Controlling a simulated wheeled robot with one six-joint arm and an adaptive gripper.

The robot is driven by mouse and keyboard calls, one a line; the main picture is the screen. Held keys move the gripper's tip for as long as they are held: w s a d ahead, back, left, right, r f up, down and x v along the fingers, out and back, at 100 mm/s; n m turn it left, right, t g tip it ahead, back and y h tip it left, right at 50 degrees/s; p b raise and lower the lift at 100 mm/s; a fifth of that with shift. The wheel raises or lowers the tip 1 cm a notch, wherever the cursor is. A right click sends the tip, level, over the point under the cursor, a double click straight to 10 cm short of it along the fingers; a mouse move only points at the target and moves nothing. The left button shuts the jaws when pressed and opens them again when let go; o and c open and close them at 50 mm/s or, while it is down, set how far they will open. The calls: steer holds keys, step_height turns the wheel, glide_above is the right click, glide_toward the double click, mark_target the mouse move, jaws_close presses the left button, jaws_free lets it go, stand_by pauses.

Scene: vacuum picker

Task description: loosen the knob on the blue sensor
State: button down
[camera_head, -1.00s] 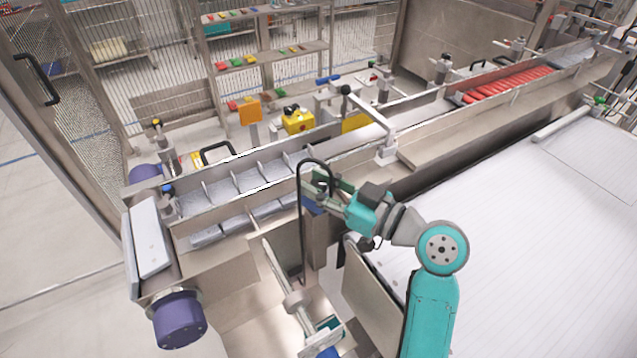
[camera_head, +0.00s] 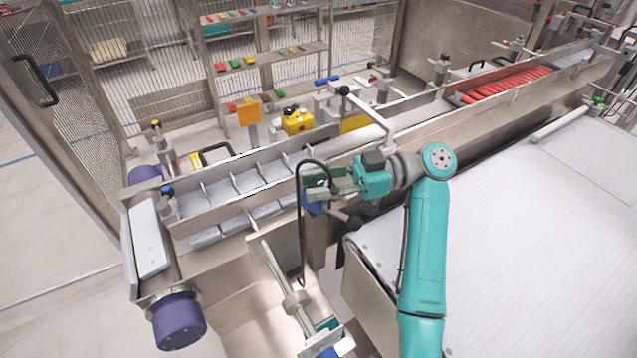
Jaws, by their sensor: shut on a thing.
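The blue sensor (camera_head: 312,209) is on the near side of the conveyor, at the middle of the view. Only a small blue part shows below my fingers, beside a looping black cable (camera_head: 301,225). My teal gripper (camera_head: 318,179) reaches in from the right, its greenish fingers pointing left, just above the blue part. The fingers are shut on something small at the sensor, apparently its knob. The knob itself is hidden by the fingers, so its turn cannot be seen.
The slotted conveyor (camera_head: 245,203) runs behind the gripper, with red items (camera_head: 505,85) farther right. A metal post with a dark knob (camera_head: 355,222) stands close under my gripper. A rod bracket (camera_head: 297,300) is below. A wide white surface (camera_head: 500,255) lies at right.

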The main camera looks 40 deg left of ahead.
mark_target(318, 184)
steer(key=shift+n+g+h, duration=0.5)
steer(key=shift+h, duration=0.2)
steer(key=c, duration=0.8)
jaws_free()
steer(key=shift+c, duration=0.2)
step_height(318, 184, up, 10)
steer(key=shift+f, duration=0.1)
